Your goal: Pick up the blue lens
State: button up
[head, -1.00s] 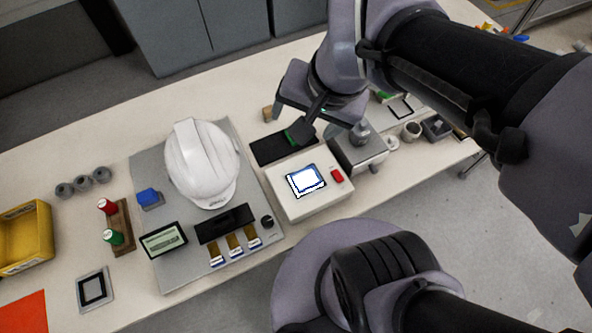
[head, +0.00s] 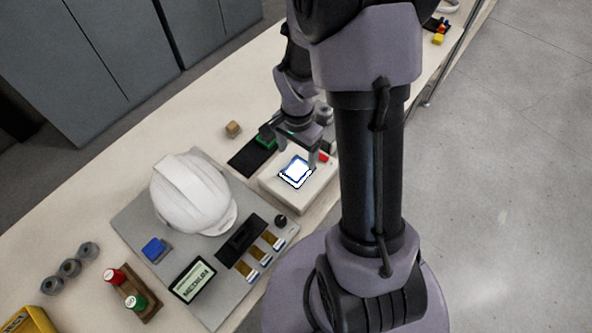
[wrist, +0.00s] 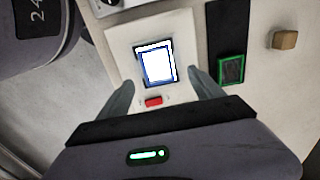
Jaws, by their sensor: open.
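A blue-edged lens (head: 296,171) lies on the bright lit window of a white box (head: 284,205). Its middle looks white from the light. It also shows in the wrist view (wrist: 146,66), with the box's red button (wrist: 153,101) just below it. My gripper (head: 292,153) is open and empty, pointing down over the box. In the wrist view my gripper (wrist: 154,83) has one finger on each side of the lit window's lower part. I cannot tell how far the fingertips are above the box.
A green-framed piece (wrist: 231,69) sits on a black strip beside the box, near a small wooden block (head: 233,129). A white helmet (head: 190,190) stands on a grey panel with a blue block (head: 154,249) and a display (head: 193,279).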

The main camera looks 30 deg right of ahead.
aim_at(297, 169)
jog(key=f, duration=0.1)
jog(key=f+b, duration=0.1)
jog(key=f, duration=0.1)
jog(key=f+b, duration=0.1)
jog(key=f, duration=0.1)
jog(key=shift+s+a+f, duration=0.15)
jog(key=shift+s+f, duration=0.05)
jog(key=shift+s, duration=0.05)
jog(key=shift+r, duration=0.1)
jog(key=c, duration=1.5)
